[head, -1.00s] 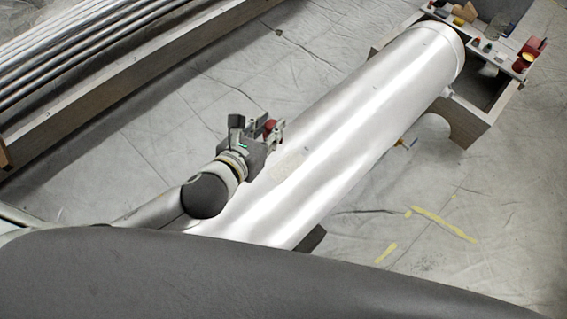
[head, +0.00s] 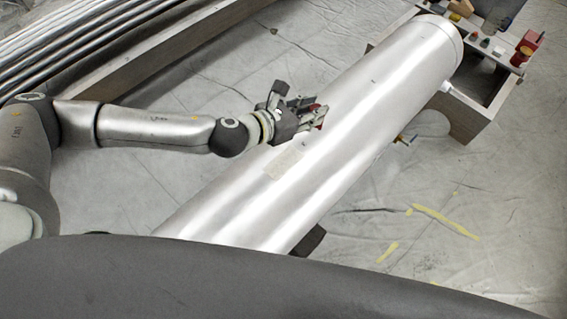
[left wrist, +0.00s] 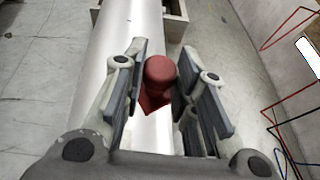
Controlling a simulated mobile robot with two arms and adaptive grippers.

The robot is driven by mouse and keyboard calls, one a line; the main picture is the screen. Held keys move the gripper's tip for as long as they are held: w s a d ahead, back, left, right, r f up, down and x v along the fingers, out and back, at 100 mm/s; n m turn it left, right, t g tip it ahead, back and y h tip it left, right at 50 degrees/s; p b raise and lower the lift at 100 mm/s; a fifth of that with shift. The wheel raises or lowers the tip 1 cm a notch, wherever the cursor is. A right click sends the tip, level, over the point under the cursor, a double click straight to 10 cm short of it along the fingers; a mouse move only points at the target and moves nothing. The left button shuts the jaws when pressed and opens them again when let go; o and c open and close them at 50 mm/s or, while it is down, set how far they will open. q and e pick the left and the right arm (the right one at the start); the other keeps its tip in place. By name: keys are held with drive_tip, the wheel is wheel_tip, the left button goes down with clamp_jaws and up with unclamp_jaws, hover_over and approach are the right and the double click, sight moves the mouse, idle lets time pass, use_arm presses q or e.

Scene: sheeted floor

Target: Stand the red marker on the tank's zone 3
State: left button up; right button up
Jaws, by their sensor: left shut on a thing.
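The red marker (left wrist: 158,82) is between the fingers of my left gripper (left wrist: 158,90) in the left wrist view, rounded at its upper end. In the head view my left gripper (head: 309,112) is shut on the marker, and only a bit of red (head: 320,117) shows between the fingers. The gripper is over the upper left side of the long silver tank (head: 370,110). I cannot tell whether the marker touches the tank. No zone labels are legible; a pale patch (head: 283,163) lies on the tank nearer to me. My right gripper is not in view.
A wooden frame (head: 470,125) stands at the tank's far end, with a shelf of small items and a red object (head: 527,48). Metal pipes (head: 70,45) lie in a rack at the upper left. The sheeted floor (head: 450,210) right of the tank has yellow marks.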

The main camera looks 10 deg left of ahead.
use_arm(q)
drive_tip(key=w+a+f+m+g+h+b, duration=0.3)
drive_tip(key=w+f+m+g+h+b, duration=0.25)
drive_tip(key=w, duration=0.75)
drive_tip(key=shift+y, duration=0.75)
drive_tip(key=s+a+f, duration=0.1)
drive_tip(key=s+f, duration=0.2)
drive_tip(key=s, duration=0.1)
drive_tip(key=s+a+f, duration=0.2)
drive_tip(key=s+f, duration=0.2)
drive_tip(key=s+a+f+p, duration=0.1)
drive_tip(key=s+f, duration=0.3)
drive_tip(key=s, duration=0.1)
drive_tip(key=shift+s+a, duration=0.1)
drive_tip(key=shift+a, duration=0.05)
drive_tip(key=f+b, duration=0.2)
drive_tip(key=f, duration=0.1)
drive_tip(key=shift+s+f, duration=0.1)
drive_tip(key=shift+s, duration=0.25)
drive_tip(key=shift+f, duration=0.35)
drive_tip(key=shift+w, duration=0.1)
